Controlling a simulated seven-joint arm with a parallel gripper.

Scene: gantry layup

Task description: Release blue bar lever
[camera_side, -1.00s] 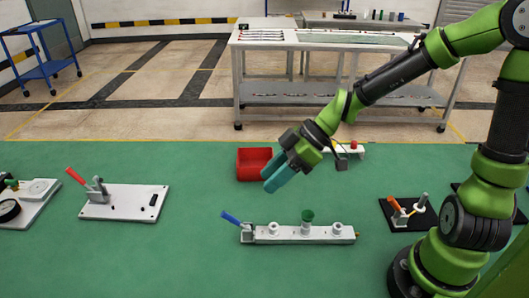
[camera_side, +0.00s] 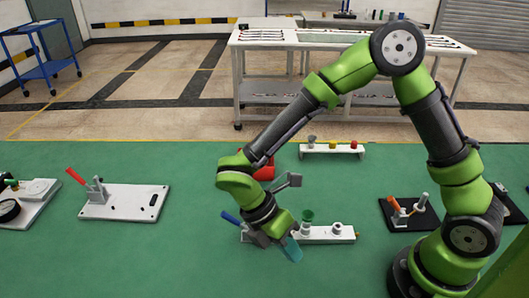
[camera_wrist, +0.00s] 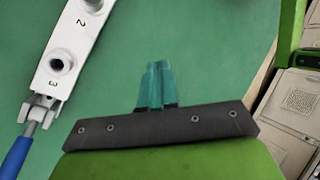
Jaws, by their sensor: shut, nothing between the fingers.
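The blue bar lever (camera_side: 230,217) sticks up and to the left from the left end of the white bar fixture (camera_side: 325,233). In the wrist view the blue lever (camera_wrist: 17,155) lies at the lower left, joined by a grey clamp to the white bar (camera_wrist: 66,62) marked 2 and 3. My gripper (camera_side: 293,250) is in front of the bar in the side view, its teal fingers pointing down and right. In the wrist view the gripper (camera_wrist: 157,70) is shut and empty over green surface, right of the lever and apart from it. My wrist hides part of the bar's left end.
A red bin (camera_side: 265,172) is behind my forearm. A red-handled clamp board (camera_side: 125,201) is at left, an orange-handled black board (camera_side: 408,214) at right. A small white rack (camera_side: 332,149) stands behind. Green floor in front is clear.

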